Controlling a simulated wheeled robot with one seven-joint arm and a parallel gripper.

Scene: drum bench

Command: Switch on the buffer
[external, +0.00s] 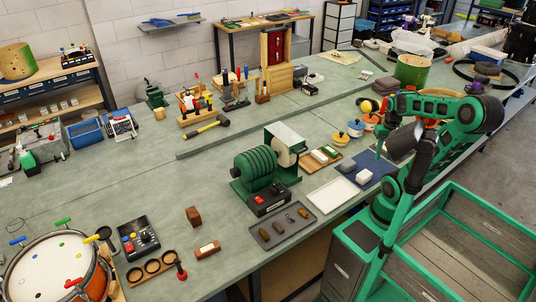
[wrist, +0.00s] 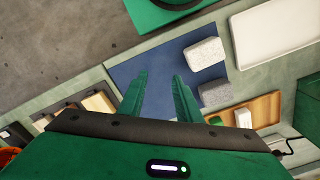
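The buffer (external: 256,166) is a green machine with a ribbed motor body and a pale wheel under a light hood, standing on the bench in the external view. A dark switch box (external: 270,200) with a red part sits at its front. My gripper (wrist: 159,74) is open and empty in the wrist view, its two green fingers apart over the blue mat (wrist: 146,62). In the external view my arm is to the right of the buffer, well apart from it. The switch box cannot be made out in the wrist view.
A dark tray of small parts (external: 265,237) lies before the buffer. A white tray (external: 335,194), grey blocks (wrist: 204,53) and a wooden tray (wrist: 262,108) lie between it and my arm. Colored-lidded pots (external: 355,128) stand behind.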

